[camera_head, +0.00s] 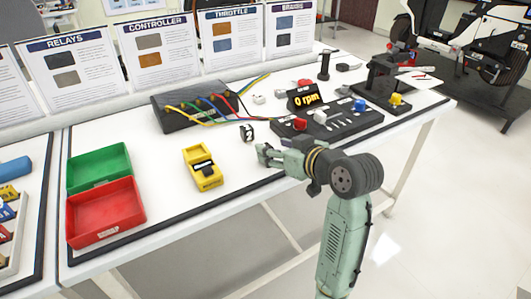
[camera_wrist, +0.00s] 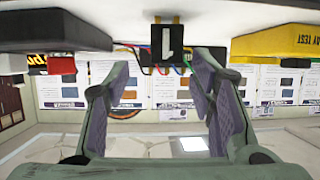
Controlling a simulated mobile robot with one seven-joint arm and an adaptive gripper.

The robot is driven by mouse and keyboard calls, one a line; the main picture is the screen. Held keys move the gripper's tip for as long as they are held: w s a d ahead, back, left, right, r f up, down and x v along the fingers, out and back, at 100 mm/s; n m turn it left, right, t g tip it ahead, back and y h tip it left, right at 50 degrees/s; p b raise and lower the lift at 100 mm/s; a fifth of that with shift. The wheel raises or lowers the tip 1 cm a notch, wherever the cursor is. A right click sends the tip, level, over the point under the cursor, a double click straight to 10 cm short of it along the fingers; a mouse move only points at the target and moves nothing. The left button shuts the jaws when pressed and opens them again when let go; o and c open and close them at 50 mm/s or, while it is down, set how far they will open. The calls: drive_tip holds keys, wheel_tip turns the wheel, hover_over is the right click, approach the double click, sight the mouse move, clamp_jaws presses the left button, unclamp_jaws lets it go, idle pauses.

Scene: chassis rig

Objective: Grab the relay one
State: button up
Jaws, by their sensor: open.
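A small black block with a white number face, likely the relay (camera_head: 248,132), stands on the white table in the head view. Its mark there looks like a 2 but is too small to be sure. In the wrist view, which is upside down, a black block (camera_wrist: 185,42) shows a white 1 and sits ahead, between the lines of the fingers. My gripper (camera_head: 267,154) is open and empty near the table's front edge, just short of the block and apart from it. The open fingers also show in the wrist view (camera_wrist: 163,85).
A black control panel (camera_head: 342,127) with knobs and a "0 rpm" display stands to the right. A yellow tester (camera_head: 203,167) and an open red and green box (camera_head: 105,212) stand left. Behind, colored wires run from a black box (camera_head: 178,117). Table is clear around the block.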

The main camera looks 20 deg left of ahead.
drive_tip(key=x, duration=0.5)
drive_tip(key=shift+s+a+p, duration=0.1)
drive_tip(key=shift+s+p, duration=0.2)
drive_tip(key=shift+c, duration=0.6)
clamp_jaws()
